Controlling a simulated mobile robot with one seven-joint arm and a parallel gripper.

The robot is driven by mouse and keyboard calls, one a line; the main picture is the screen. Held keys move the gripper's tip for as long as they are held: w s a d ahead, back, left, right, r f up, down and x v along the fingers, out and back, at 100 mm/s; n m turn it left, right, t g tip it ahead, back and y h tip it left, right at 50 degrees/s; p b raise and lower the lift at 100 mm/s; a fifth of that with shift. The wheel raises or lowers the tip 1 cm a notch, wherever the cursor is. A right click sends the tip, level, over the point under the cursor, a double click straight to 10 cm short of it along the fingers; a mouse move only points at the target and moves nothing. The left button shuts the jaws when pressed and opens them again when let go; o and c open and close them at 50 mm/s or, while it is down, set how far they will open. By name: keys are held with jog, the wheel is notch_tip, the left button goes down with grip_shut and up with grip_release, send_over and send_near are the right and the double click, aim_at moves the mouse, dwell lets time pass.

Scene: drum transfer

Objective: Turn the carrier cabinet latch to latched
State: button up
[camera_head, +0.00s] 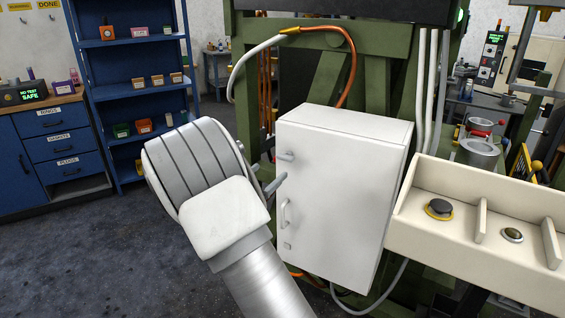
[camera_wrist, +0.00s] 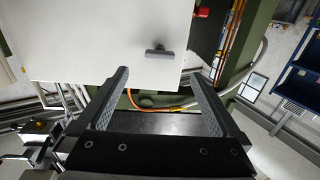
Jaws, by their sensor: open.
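The white carrier cabinet (camera_head: 345,200) stands with its door shut, in front of a green frame. A small grey latch (camera_head: 285,156) sticks out at the door's upper left; a pull handle (camera_head: 284,213) is below it. In the wrist view the latch (camera_wrist: 160,52) is a short grey bar lying crosswise on the white door (camera_wrist: 90,40). My gripper (camera_wrist: 158,73) is open and empty, its two fingers apart on either side of the latch's line, and it does not touch the latch. In the head view my wrist hides most of the gripper; only a finger (camera_head: 275,184) shows by the door.
A cream tray (camera_head: 480,210) with dividers and round buttons stands right of the cabinet. An orange hose (camera_head: 345,65) and a grey cable (camera_head: 385,295) run near it. A blue shelf (camera_head: 115,50) and drawers (camera_head: 65,150) are at left. The floor at left is clear.

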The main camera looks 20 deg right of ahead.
aim_at(284, 159)
jog(key=x, duration=0.9)
jog(key=shift+d+b, duration=0.1)
jog(key=shift+b, duration=0.25)
jog(key=c, duration=1.4)
